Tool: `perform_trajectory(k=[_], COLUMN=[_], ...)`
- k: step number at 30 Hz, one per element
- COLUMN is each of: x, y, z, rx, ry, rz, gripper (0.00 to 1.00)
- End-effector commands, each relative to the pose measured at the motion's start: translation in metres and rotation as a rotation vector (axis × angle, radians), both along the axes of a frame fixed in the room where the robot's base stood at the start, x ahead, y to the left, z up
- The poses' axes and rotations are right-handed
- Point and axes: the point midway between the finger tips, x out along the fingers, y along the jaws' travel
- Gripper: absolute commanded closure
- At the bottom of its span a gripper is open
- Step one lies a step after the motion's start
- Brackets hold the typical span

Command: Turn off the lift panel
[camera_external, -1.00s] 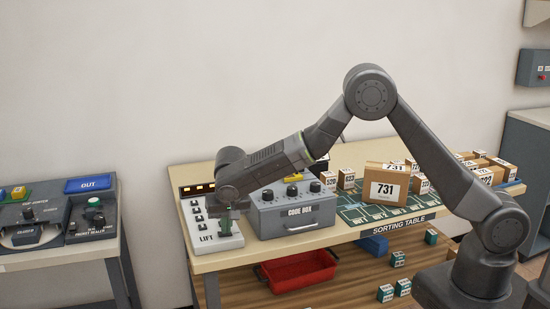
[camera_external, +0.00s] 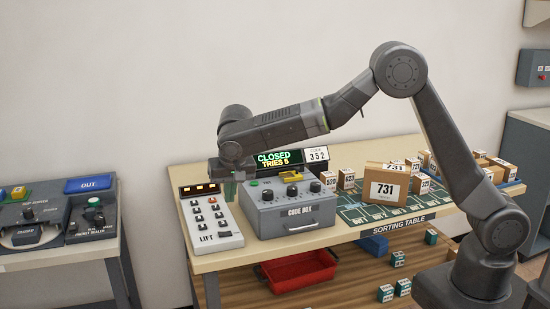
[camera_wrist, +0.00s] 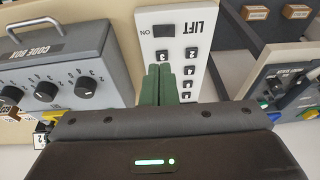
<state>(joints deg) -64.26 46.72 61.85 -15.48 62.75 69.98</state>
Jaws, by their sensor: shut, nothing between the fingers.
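The lift panel (camera_external: 212,239) is a white slanted box at the left end of the sorting table. It has two columns of dark numbered buttons, an amber-lit strip at its far end and a dark button by the LIFT lettering. In the wrist view the panel (camera_wrist: 178,17) appears upside down, with "ON" printed beside its dark square button (camera_wrist: 163,30). My gripper (camera_external: 230,200) is over the panel's far right part, its green fingers together and empty. In the wrist view my gripper (camera_wrist: 158,70) covers part of the numbered buttons. I cannot tell whether the fingertips touch the panel.
The grey code box (camera_external: 290,216) stands close on the panel's right, with a screen (camera_external: 277,159) reading CLOSED, TRIES 5 behind it. A 731 carton (camera_external: 386,185) and small boxes are farther right. Another bench (camera_external: 60,255) stands at left across a gap.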

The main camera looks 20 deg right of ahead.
Motion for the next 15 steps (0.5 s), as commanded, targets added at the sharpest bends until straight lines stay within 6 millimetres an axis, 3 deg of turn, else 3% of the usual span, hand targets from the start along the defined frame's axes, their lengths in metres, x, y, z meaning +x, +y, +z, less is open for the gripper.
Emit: perform_trajectory(k=[6, 15], x=[-0.008, -0.009], y=[-0.001, -0.002], z=[0.025, 0.031], rx=[0.001, -0.001], ry=[0.0, 0.0], rz=[0.0, 0.0], gripper=[1.0, 1.0])
